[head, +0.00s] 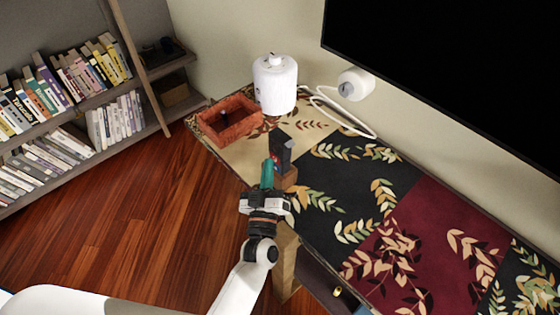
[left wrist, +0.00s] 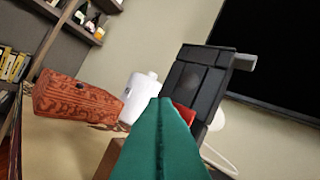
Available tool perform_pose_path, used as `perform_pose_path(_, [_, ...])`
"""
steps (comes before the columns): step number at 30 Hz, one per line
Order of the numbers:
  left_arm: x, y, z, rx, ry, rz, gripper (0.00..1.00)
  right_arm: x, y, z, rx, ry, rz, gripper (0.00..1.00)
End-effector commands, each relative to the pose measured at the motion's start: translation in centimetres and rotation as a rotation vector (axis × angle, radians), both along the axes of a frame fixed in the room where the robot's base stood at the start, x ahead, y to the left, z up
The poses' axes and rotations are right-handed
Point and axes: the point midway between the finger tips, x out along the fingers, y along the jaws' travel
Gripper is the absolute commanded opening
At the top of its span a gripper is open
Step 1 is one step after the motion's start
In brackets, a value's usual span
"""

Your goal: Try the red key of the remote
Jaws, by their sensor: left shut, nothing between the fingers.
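The dark remote (head: 284,149) stands propped up on a small brown wooden block (head: 289,180) near the table's front edge. In the left wrist view the remote (left wrist: 190,82) shows its grey-black keys, with the red key (left wrist: 184,117) low on its face, partly hidden behind my fingers. My left gripper (head: 268,163) is shut and empty, its teal fingers pointing at the remote's lower part. In the left wrist view the fingertips (left wrist: 161,101) lie just left of the red key. I cannot tell whether they touch it. My right gripper is not in view.
A reddish-brown open box (head: 231,120) and a white lidded canister (head: 275,84) stand behind on the leaf-patterned table (head: 350,188). A white round device (head: 356,84) with a cable is nearby. A big black screen (head: 460,70) hangs above. The table's right side is clear.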

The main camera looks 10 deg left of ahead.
Motion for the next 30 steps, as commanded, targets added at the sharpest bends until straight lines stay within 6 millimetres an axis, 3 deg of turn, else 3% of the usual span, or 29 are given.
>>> perform_pose_path(30, [1.02,-0.61,0.48,-0.012,-0.007,0.007,0.0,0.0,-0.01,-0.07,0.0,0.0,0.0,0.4])
